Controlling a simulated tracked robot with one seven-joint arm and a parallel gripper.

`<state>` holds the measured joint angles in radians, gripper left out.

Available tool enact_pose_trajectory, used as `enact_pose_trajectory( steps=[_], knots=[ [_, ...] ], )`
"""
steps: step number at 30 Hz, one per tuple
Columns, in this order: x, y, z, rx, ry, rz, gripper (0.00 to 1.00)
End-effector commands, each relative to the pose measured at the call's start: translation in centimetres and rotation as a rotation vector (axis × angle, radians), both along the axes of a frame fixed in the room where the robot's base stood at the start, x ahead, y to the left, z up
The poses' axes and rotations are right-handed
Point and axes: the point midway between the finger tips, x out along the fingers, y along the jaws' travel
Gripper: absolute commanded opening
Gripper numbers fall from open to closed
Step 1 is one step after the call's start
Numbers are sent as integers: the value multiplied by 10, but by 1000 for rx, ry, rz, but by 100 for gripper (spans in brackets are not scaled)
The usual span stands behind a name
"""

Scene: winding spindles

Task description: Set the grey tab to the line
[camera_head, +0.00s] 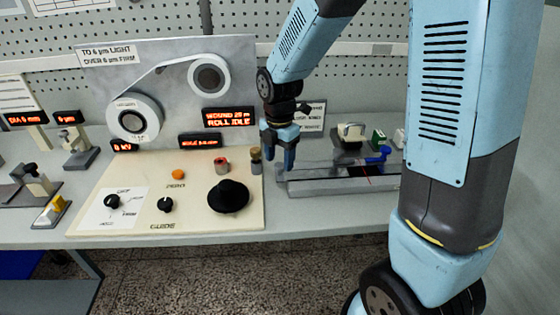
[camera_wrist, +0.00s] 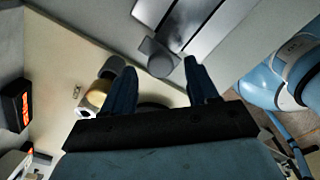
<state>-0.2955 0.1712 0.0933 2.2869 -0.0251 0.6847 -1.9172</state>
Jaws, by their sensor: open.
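A grey tab (camera_wrist: 158,56) shows in the wrist view at the near end of a metal slide (camera_wrist: 200,20). In the head view the long metal slide (camera_head: 340,186) lies right of the control panel, with a thin red line (camera_head: 368,174) across its right part. My gripper (camera_head: 280,155) is above the slide's left end, and I cannot make out the tab there. In the wrist view the fingers of my gripper (camera_wrist: 159,70) are apart and empty, with the tab appearing between and just beyond their tips. I cannot tell whether they touch it.
The cream panel (camera_head: 150,222) left of the slide carries a large black knob (camera_head: 229,196), a red knob (camera_head: 221,165) and an orange button (camera_head: 178,174). A blue piece (camera_head: 377,155) stands near the red line. An upright board with two reels (camera_head: 134,117) stands behind the panel.

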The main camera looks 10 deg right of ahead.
Motion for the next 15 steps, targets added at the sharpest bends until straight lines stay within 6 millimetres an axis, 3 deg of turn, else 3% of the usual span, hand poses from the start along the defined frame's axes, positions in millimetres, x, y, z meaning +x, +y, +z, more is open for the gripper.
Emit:
enact_pose_trajectory(
  steps=[6, 15],
  knots=[
    [0, 0, -15, 0, 0, -1, 59],
    [0, -1, -16, 0, 0, -1, 59]
  ],
)
